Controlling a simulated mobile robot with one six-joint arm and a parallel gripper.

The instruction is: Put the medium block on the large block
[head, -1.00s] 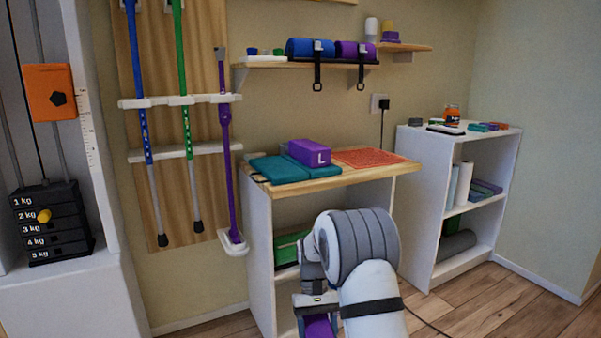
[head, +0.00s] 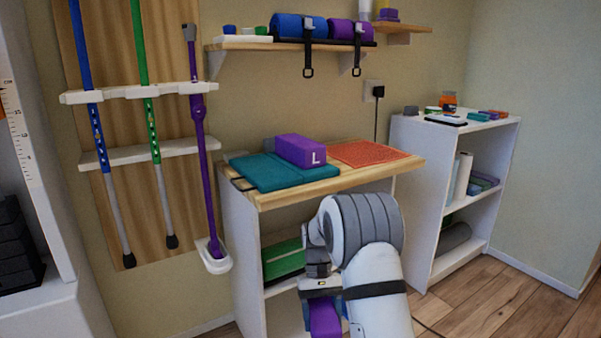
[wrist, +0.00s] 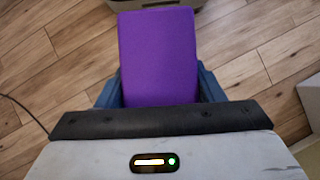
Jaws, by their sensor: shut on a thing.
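The large block (head: 301,151) is purple with a white letter L on its front face. It lies on a teal folded mat (head: 262,174) on top of the wooden-topped cabinet. My gripper (wrist: 158,90) is shut on a purple block (wrist: 158,55), which fills the space between the blue fingers in the wrist view. In the head view this held block (head: 324,318) hangs low in front of the cabinet, below the large block, partly cut off by the frame's edge. No letter shows on it, so its size mark cannot be read.
A red textured mat (head: 375,153) lies on the cabinet top (head: 330,182) right of the large block. A white shelf unit (head: 418,165) stands at the right. A wall shelf (head: 290,45) with blue and purple rolls hangs above. Poles (head: 200,130) hang on the left.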

